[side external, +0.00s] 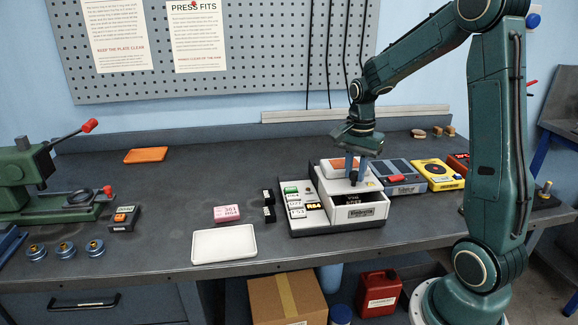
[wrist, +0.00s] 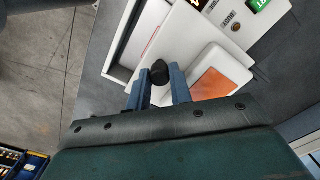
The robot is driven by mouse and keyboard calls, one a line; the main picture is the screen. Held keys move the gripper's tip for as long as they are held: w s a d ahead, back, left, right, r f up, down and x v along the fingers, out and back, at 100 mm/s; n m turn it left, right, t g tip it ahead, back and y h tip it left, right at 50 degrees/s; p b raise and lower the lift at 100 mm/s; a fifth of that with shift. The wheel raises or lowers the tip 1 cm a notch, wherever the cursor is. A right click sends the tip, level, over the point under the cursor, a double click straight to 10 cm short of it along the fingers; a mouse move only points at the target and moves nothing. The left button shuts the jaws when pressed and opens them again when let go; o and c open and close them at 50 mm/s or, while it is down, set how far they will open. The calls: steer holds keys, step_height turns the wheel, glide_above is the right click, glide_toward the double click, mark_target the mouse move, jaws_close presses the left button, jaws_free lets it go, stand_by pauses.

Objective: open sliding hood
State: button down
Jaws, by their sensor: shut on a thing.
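A white box (side external: 366,213) with a nameplate on its front stands on a black tray at the middle right of the bench. Its white sliding hood (side external: 329,183) is set back from the front, leaving an open bay where dark lettered items show inside. The hood's black knob (wrist: 160,72) shows in the wrist view. My gripper (side external: 353,181) comes down from above onto the hood. In the wrist view, the blue fingers of my gripper (wrist: 159,85) are shut around the knob.
A pink block (side external: 227,213) and an empty white tray (side external: 223,244) lie further left. A grey-blue device (side external: 399,178) and a yellow device (side external: 437,176) stand close on the right. The bench behind the box is clear.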

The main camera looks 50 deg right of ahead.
steer(key=w+d, duration=0.4)
steer(key=shift+w+d, duration=0.2)
steer(key=shift+w, duration=0.05)
steer(key=c, duration=1.3)
jaws_free()
steer(key=shift+o, duration=0.2)
steer(key=shift+r, duration=0.15)
step_height(320, 180, up, 14)
steer(key=shift+f, duration=0.2)
steer(key=shift+s+a, duration=0.1)
